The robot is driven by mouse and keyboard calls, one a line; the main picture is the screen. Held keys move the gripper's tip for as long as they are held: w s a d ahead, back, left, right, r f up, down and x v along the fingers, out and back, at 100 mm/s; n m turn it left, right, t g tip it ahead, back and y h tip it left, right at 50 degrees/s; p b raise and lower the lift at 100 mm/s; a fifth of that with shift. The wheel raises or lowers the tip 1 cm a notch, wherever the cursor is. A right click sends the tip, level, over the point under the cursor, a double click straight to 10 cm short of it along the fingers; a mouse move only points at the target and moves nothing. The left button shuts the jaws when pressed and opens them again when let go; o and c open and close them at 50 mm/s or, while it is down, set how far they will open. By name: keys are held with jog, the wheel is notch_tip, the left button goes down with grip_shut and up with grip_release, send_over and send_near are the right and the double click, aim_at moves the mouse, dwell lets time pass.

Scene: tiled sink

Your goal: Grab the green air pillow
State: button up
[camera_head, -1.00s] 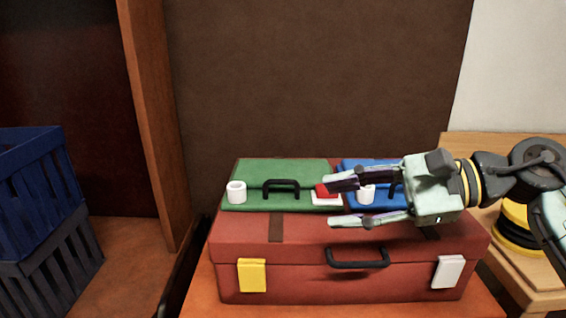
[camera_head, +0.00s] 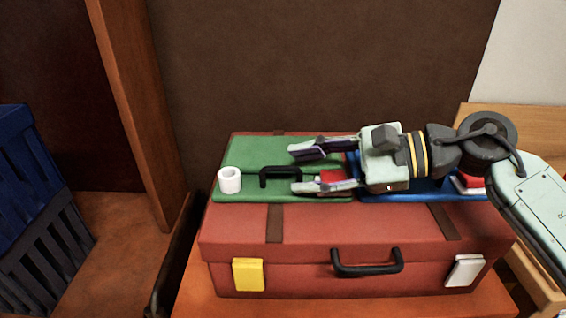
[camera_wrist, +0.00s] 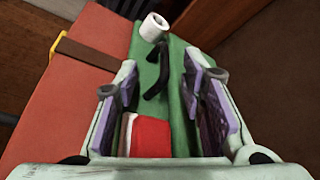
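The green air pillow (camera_head: 248,153) appears as a flat green slab with a black handle (camera_head: 280,171), lying on top of a red suitcase (camera_head: 355,222). It also shows in the wrist view (camera_wrist: 180,58), with its handle (camera_wrist: 158,75) ahead of and between my fingers. My gripper (camera_head: 293,170) is open and empty, pointing left over the right part of the green pillow. Its fingertips are near the right end of the handle. It also shows in the wrist view (camera_wrist: 160,80). The gap between fingers and pillow is hard to judge.
A white roll (camera_head: 229,180) sits on the pillow's left end, and a red-and-white block (camera_head: 331,176) on its right, partly hidden by my gripper. A similar blue slab (camera_head: 425,190) lies to the right under my arm.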

aim_at(291, 170)
jog(key=shift+p+x, duration=0.55)
jog(key=shift+x, duration=1.4)
jog(key=shift+w, duration=0.15)
jog(key=shift+c, duration=0.4)
grip_shut()
